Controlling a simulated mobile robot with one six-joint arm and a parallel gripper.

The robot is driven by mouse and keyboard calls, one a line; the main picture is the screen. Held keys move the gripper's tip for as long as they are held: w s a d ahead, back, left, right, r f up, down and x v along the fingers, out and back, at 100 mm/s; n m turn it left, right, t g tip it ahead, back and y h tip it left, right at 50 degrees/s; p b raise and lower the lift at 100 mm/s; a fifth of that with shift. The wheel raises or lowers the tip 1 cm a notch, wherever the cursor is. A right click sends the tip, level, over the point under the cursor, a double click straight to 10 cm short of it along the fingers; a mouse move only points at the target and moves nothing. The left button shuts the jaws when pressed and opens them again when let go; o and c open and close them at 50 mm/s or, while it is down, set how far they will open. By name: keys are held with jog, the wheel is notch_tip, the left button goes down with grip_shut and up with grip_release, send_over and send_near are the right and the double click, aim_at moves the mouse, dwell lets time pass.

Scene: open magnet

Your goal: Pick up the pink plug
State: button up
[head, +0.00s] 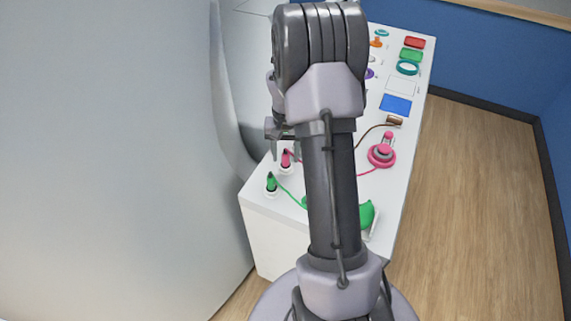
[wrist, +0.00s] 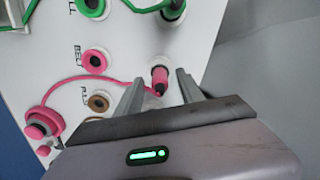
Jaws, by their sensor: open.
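The pink plug (wrist: 159,78) stands in a white holder on the white table, with a pink cord running from it. In the head view the pink plug (head: 286,158) is near the table's left edge, close under my fingers. My gripper (wrist: 160,77) is open and empty. In the wrist view its two fingers appear on either side of the plug, not closed on it; their height above it is hard to tell. In the head view my gripper (head: 286,150) is partly hidden by my arm.
A green plug (head: 271,183) stands nearer, beside the pink one. A pink device (head: 382,154) and a brown plug (head: 394,121) lie to the right. A pink-ringed socket (wrist: 96,60) and a brown socket (wrist: 99,102) are nearby. A large pale curved surface (head: 110,150) borders the left side.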

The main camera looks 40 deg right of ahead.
jog(key=shift+f, duration=0.2)
grip_shut()
